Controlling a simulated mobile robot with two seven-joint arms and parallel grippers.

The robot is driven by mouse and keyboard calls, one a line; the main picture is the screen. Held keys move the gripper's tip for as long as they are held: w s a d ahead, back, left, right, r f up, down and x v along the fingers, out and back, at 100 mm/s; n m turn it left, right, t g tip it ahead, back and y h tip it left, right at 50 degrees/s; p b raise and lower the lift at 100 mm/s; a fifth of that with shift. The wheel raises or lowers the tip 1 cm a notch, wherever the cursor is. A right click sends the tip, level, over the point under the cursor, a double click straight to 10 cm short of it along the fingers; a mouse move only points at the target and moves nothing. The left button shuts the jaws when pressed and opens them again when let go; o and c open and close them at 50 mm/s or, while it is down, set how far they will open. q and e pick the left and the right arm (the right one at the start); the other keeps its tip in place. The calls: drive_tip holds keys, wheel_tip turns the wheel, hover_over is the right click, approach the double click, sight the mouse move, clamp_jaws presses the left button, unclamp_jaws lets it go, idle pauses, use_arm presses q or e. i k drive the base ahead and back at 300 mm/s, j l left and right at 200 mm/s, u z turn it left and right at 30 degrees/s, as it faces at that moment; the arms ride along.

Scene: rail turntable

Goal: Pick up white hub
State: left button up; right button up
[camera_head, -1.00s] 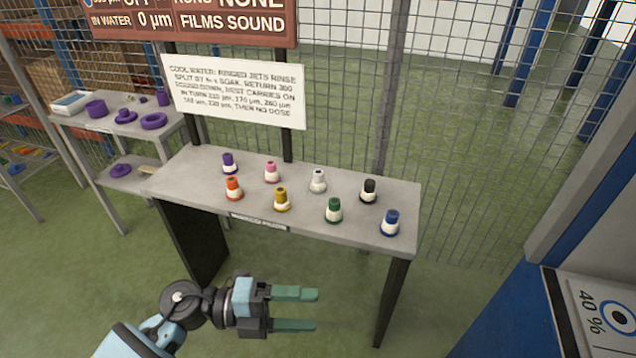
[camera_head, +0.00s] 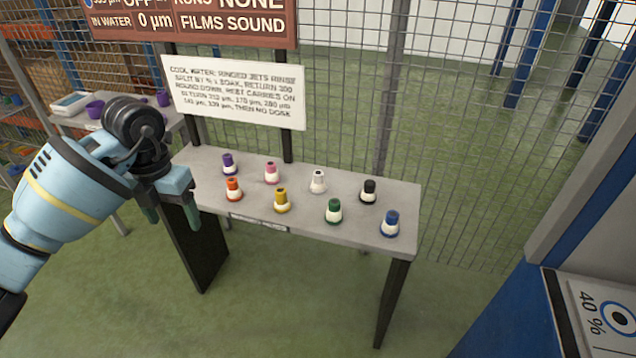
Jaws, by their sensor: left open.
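The white hub (camera_head: 318,182) stands upright on the grey table (camera_head: 255,226), in the back row between the pink hub (camera_head: 271,173) and the black hub (camera_head: 368,191). My left gripper (camera_head: 172,218) is at the table's left end, pointing down, open and empty. It is well to the left of the white hub and apart from it. My left wrist hides the table's left corner. My right gripper is not in view.
Around the white hub stand purple (camera_head: 229,163), orange (camera_head: 233,190), yellow (camera_head: 281,200), green (camera_head: 333,211) and blue (camera_head: 390,223) hubs. A white text sign (camera_head: 236,92) and wire mesh fence are behind the table. Open floor lies in front.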

sight(318, 186)
drive_tip(key=i+z, duration=0.55)
drive_tip(key=z, duration=0.15)
drive_tip(key=i+j+z, duration=0.3)
drive_tip(key=k+l, duration=0.05)
drive_tip(key=l, duration=0.05)
